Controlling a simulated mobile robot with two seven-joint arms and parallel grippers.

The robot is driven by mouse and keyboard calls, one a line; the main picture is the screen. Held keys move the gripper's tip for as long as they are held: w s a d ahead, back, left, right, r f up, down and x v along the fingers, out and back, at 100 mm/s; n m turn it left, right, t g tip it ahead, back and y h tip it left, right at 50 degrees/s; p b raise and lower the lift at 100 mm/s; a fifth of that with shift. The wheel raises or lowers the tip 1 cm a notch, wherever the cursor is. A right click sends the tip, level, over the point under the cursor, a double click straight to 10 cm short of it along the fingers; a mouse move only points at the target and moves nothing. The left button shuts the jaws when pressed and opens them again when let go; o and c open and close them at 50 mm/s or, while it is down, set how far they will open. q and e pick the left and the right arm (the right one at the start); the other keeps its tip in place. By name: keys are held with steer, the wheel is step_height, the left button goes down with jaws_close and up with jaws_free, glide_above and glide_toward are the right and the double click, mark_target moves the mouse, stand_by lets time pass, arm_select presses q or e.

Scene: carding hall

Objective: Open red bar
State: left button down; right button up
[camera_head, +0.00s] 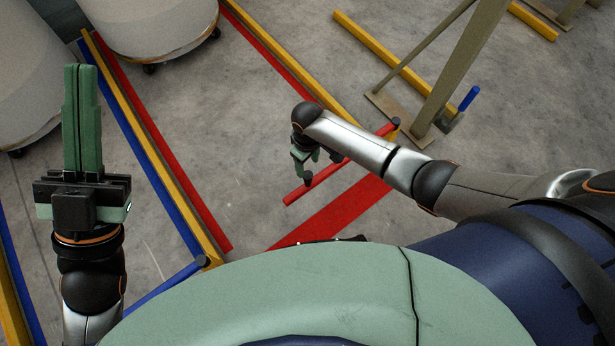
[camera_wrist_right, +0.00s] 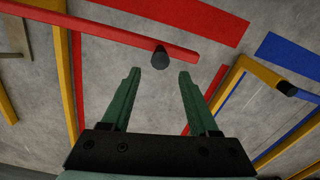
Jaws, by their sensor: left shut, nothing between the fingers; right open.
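The red bar (camera_head: 297,193) reaches out over the floor near the middle of the head view, from a yellow rail at its upper right. Part of it is behind my right arm. It also crosses the top left of the right wrist view (camera_wrist_right: 110,29). A dark knob (camera_wrist_right: 161,58) sticks out near its free end. My right gripper (camera_wrist_right: 159,75) is open, with the knob just ahead of and between its fingertips. In the head view my right gripper (camera_head: 307,161) is at the bar's free end; contact cannot be told. My left gripper (camera_head: 81,68) is shut and empty at the left.
A similar blue bar (camera_head: 165,284) with a dark knob lies at lower left. Large pale cans (camera_head: 155,25) stand at upper left beside yellow rails (camera_head: 165,160). A metal post (camera_head: 455,85) stands at upper right. Red and blue stripes mark the open concrete floor.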

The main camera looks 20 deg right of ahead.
mark_target(308, 173)
step_height(308, 173, down, 3)
steer(key=shift+f+b, duration=0.15)
steer(key=shift+b, duration=0.4)
step_height(308, 173, down, 4)
steer(key=shift+f+b, duration=0.1)
steer(key=shift+b, duration=1.15)
arm_select(q)
steer(key=shift+h, duration=0.7)
steer(key=shift+s+d+f+b, duration=0.1)
steer(key=shift+s+f+b, duration=0.05)
steer(key=shift+f, duration=0.6)
steer(key=shift+s+d+f+b, duration=0.1)
steer(key=shift+d+f+b, duration=0.05)
steer(key=shift+f, duration=0.55)
steer(key=shift+s+d+f+b, duration=0.1)
steer(key=shift+s+f+b, duration=0.05)
steer(key=shift+f, duration=0.6)
arm_select(e)
steer(key=shift+f, duration=0.8)
steer(key=shift+c, duration=0.3)
jaws_close()
